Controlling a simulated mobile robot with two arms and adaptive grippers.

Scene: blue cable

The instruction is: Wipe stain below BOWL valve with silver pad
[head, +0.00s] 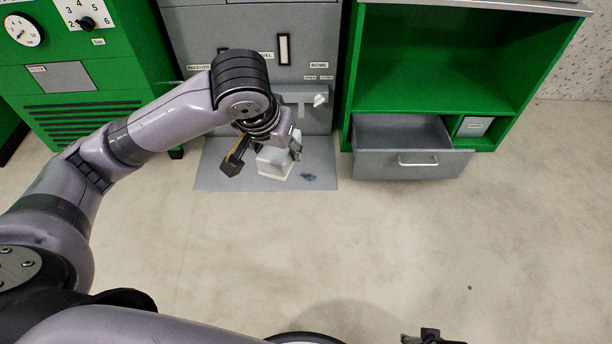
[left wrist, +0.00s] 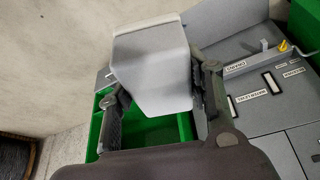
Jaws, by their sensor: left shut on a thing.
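The silver pad (head: 275,163), a pale grey block, is held in my left gripper (head: 268,148). In the left wrist view, the pad (left wrist: 152,70) sits between the two fingers of the left gripper (left wrist: 158,88), which is shut on it. A dark blue stain (head: 309,177) lies on the grey floor plate, just right of the pad. The BOWL label (head: 319,64) is on the grey panel, with a pale valve handle (head: 320,99) below it. I cannot tell whether the pad touches the plate. Dark parts of my right gripper (head: 432,337) show at the bottom edge.
The grey floor plate (head: 222,180) lies in front of the panel. A grey drawer (head: 398,167) stands open at right, under a green open cabinet (head: 440,60). A green gauge cabinet (head: 110,60) stands at left. The floor in front is clear.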

